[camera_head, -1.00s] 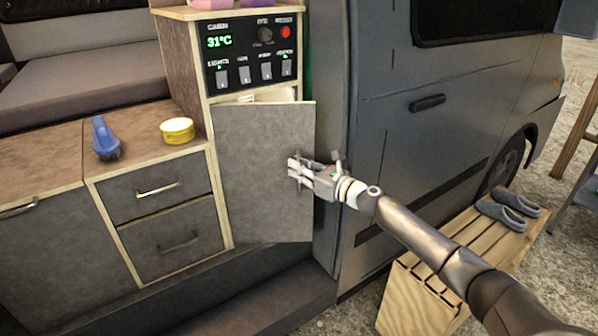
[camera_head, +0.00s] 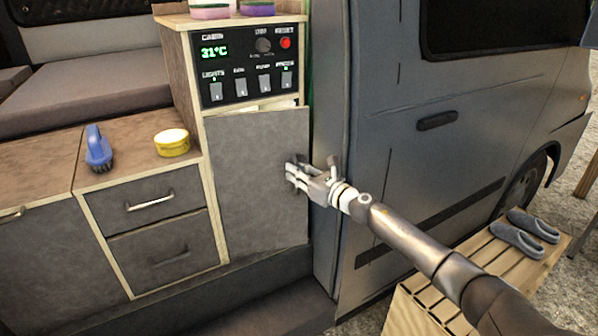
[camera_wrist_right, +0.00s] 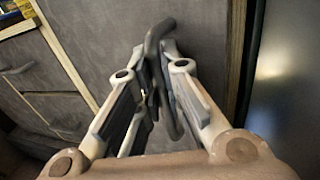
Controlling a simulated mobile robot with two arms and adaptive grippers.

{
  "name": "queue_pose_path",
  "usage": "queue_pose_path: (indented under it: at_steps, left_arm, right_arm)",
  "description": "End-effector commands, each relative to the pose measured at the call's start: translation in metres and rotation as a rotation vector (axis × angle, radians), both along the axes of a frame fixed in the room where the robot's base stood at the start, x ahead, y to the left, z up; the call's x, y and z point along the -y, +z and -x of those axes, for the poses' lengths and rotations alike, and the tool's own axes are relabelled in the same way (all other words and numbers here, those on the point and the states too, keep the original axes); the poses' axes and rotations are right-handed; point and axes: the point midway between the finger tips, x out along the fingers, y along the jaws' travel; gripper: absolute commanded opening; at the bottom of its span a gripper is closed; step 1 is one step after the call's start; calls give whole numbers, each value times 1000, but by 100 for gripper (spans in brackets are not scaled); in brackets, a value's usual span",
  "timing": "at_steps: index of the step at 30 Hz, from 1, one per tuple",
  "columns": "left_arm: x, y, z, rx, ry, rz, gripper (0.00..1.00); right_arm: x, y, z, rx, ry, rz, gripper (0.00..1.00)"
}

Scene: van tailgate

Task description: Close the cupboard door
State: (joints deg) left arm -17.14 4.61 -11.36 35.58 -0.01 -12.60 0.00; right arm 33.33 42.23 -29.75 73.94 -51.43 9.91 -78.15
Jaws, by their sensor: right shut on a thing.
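The cupboard door (camera_head: 245,185) is a grey panel with a pale edge, below the control panel in the head view. It stands slightly ajar, with a narrow gap along its top. My right gripper (camera_head: 292,174) is at the door's right side, shut on the door handle. In the right wrist view the dark bar handle (camera_wrist_right: 158,75) passes between the fingers of my right gripper (camera_wrist_right: 155,85), with the door face (camera_wrist_right: 100,40) behind. My left gripper is in neither view.
The control panel (camera_head: 249,67) sits above the door. Two drawers (camera_head: 150,225) are to its left, under a counter with a blue brush (camera_head: 98,150) and a yellow tin (camera_head: 172,143). The van's side (camera_head: 400,150) is at the right, with slippers (camera_head: 525,235) on a slatted wooden step (camera_head: 470,262).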

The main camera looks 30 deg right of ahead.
Motion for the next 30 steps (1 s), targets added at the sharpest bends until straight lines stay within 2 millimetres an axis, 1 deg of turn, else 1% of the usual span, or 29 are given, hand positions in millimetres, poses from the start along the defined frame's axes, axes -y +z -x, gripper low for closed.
queue_pose_path:
  at_steps: [2, 3, 4, 5, 13, 17, 20, 30]
  left_arm:
    - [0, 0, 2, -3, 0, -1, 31]
    - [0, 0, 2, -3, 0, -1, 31]
    - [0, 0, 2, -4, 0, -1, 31]
    - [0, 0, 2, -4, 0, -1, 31]
    - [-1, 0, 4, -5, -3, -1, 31]
    - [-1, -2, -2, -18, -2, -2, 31]
    - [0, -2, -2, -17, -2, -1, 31]
    - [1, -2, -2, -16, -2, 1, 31]
  right_arm:
    - [-1, 1, 0, -1, 1, -5, 0]
    - [-1, 1, 0, -1, 2, -5, 14]
    - [-1, 1, 0, -1, 2, -5, 18]
    - [-1, 1, 0, 0, 2, -4, 18]
    - [-1, 0, 0, -1, 2, -2, 18]
    - [2, 0, 5, 0, 2, 0, 18]
    - [5, -1, 15, -1, 1, 0, 18]
    - [21, -1, 63, -3, 3, 0, 18]
